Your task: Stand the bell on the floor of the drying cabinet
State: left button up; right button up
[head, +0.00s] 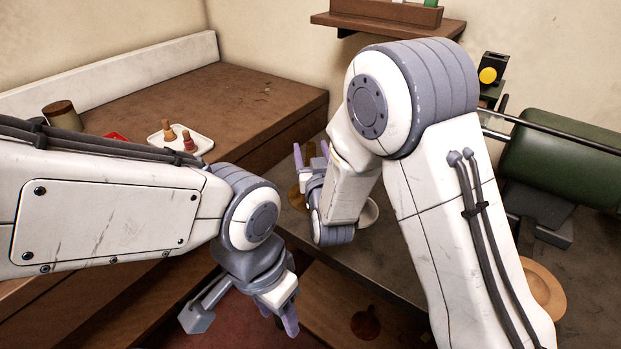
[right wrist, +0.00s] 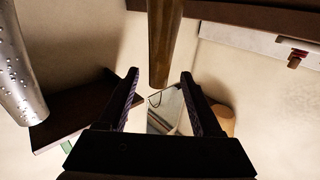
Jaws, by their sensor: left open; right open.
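My right gripper (head: 311,157) is open over the grey bench, its fingers pointing up and away. A brass-coloured piece (head: 296,197) shows beside it, mostly hidden behind my right wrist; I cannot tell whether it is the bell. In the right wrist view a brown-brass tapered tube (right wrist: 163,45) comes down from the top between the open fingers (right wrist: 159,88), with gaps on both sides; I cannot tell its depth. My left gripper (head: 277,312) is open and empty, low in front of the bench. I cannot identify the drying cabinet with certainty.
A white tray (head: 205,144) with small bottles and a brown jar (head: 62,115) stand on the left wooden bench. A pale bowl (head: 369,213) sits beside my right arm. A green machine (head: 560,160) stands at right. A dimpled silver cone (right wrist: 15,70) is left in the wrist view.

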jog(key=w, duration=0.1)
jog(key=w+p, duration=0.1)
jog(key=w, duration=0.2)
jog(key=shift+w+a+f, duration=0.1)
jog(key=shift+w+a, duration=0.15)
jog(key=shift+w, duration=0.1)
grip_shut()
dwell(1.1)
